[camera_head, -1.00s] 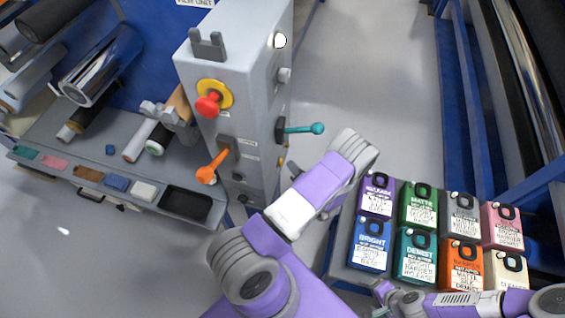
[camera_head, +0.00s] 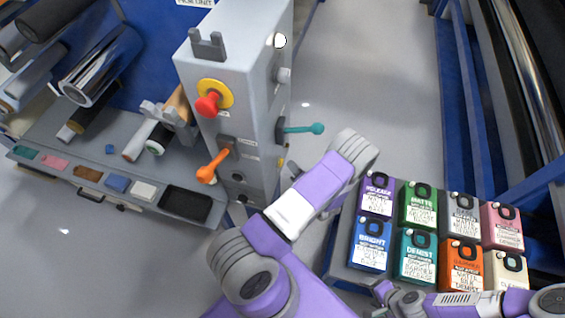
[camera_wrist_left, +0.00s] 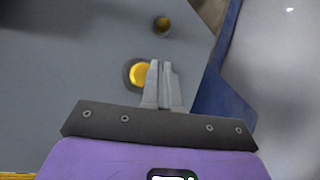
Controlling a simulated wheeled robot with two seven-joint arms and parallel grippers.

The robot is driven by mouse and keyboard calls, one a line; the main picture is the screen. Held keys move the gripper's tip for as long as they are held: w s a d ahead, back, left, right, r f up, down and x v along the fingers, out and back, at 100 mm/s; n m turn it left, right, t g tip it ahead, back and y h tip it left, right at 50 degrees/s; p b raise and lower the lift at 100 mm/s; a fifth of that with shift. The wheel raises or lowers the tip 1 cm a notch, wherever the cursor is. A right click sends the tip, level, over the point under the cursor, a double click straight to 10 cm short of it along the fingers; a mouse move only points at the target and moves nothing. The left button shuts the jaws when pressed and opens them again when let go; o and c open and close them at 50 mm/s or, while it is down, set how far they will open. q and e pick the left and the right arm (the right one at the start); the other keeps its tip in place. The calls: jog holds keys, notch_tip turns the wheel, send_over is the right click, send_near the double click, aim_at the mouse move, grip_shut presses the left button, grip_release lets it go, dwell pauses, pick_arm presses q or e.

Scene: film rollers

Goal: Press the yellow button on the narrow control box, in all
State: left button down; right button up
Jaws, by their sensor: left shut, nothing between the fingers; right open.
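The narrow control box (camera_head: 225,75) is a tall pale grey box left of centre in the head view, with its right side face turned partly toward my left arm. In the left wrist view a round yellow button (camera_wrist_left: 140,74) in a dark ring sits on the grey face. My left gripper (camera_wrist_left: 161,66) is shut and empty, its fingertips over the right edge of that button in the picture. I cannot tell whether they touch it. In the head view my own wrist hides the left fingers.
The box also bears a red knob on a yellow disc (camera_head: 212,97), an orange lever (camera_head: 214,167) and a teal lever (camera_head: 303,129). A second, brass-coloured knob (camera_wrist_left: 161,24) lies beyond the button. Several coloured containers (camera_head: 371,243) stand right. Rollers lie on the left shelf.

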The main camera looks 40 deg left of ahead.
dwell(0.4)
pick_arm(q)
jog(key=shift+s+a, duration=0.2)
jog(key=shift+a, duration=0.15)
jog(key=shift+s+a, duration=0.25)
jog(key=shift+a, duration=0.2)
dwell(0.6)
dwell(0.4)
jog(key=shift+w+d, duration=0.45)
jog(key=shift+d, duration=0.35)
jog(key=w+d, duration=0.1)
jog(key=d, duration=0.1)
jog(key=w+d+b, duration=0.1)
jog(key=d, duration=0.1)
jog(key=shift+w+d, duration=0.2)
dwell(0.7)
